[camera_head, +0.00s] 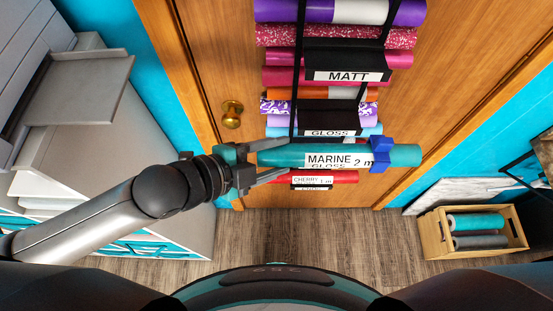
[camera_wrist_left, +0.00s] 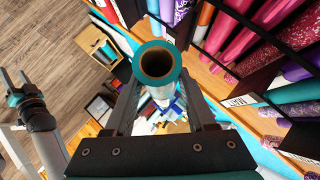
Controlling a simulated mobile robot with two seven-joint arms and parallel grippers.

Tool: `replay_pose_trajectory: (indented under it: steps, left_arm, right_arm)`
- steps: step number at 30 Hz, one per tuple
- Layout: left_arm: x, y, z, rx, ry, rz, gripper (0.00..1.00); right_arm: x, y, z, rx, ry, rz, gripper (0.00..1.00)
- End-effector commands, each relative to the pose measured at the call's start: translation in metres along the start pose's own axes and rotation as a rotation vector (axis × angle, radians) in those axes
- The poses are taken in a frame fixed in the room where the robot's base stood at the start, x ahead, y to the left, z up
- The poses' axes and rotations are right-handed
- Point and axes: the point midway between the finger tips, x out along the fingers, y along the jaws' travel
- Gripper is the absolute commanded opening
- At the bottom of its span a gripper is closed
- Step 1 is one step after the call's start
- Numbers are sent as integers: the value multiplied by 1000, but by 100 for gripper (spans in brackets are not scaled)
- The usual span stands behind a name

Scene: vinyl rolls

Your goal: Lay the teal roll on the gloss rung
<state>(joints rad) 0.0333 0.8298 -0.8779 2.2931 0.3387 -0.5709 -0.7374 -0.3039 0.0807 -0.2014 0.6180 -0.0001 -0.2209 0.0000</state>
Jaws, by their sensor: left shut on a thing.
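My left gripper (camera_head: 268,162) is shut on the left end of the teal roll (camera_head: 285,157), labelled MARINE GLOSS 2 m. The roll lies level across the picture, with a blue clip (camera_head: 381,155) near its right end. In the left wrist view the roll (camera_wrist_left: 157,62) points away end-on between my fingers. The gloss rung's label (camera_head: 328,133) shows just above the roll in the head view; a light blue roll (camera_head: 279,131) shows beside it. The held roll hides part of the rack, and I cannot tell its gap to the rung. My right gripper (camera_wrist_left: 16,85) appears open and empty.
The rack hangs on a wooden door (camera_head: 220,60) with a brass knob (camera_head: 232,114). A MATT label (camera_head: 348,76) is higher up, and a red cherry roll (camera_head: 345,177) is below. A wooden crate (camera_head: 434,238) with rolls stands on the floor at right. Grey cabinets (camera_head: 150,170) stand left.

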Motion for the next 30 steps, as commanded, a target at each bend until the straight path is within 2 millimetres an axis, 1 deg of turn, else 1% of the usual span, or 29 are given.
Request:
replay_pose_trajectory:
  steps: [1, 3, 30]
  left_arm:
    - [2, -6, 1, 2, 2, -5, 0]
    - [5, -10, 4, 1, 2, -5, 0]
    - [41, -60, 40, 2, 2, -4, 0]
  right_arm:
    - [0, 0, -1, 0, 2, 1, 50]
    - [-1, 1, -3, 0, 4, 1, 50]
    - [7, 1, -4, 2, 9, 2, 50]
